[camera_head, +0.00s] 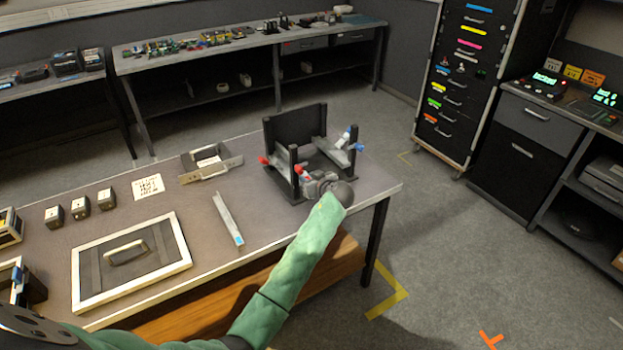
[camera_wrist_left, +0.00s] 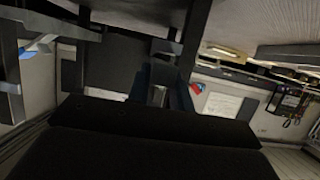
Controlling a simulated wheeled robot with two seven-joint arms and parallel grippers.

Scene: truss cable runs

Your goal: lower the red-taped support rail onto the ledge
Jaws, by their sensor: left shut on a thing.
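A dark rack (camera_head: 296,124) with a back panel and upright posts stands near the table's right end. Red tape (camera_head: 264,160) shows on its left side, and another red-taped end (camera_head: 303,171) shows beside my left gripper (camera_head: 317,184). My left gripper is shut at the rack's front, on what appears to be the red-taped support rail; my fingers hide most of it. In the left wrist view a grey metal piece (camera_wrist_left: 158,94) sits between my fingers, with a red and blue spot (camera_wrist_left: 197,88) beside it. I cannot tell whether the rail touches the ledge. My right gripper is not in view.
A blue-ended rail (camera_head: 228,218) lies on the table. A blue-taped piece (camera_head: 358,147) sticks out at the rack's right. A framed panel with a handle (camera_head: 132,262), a grey bracket (camera_head: 211,164) and several small blocks (camera_head: 80,206) lie to the left.

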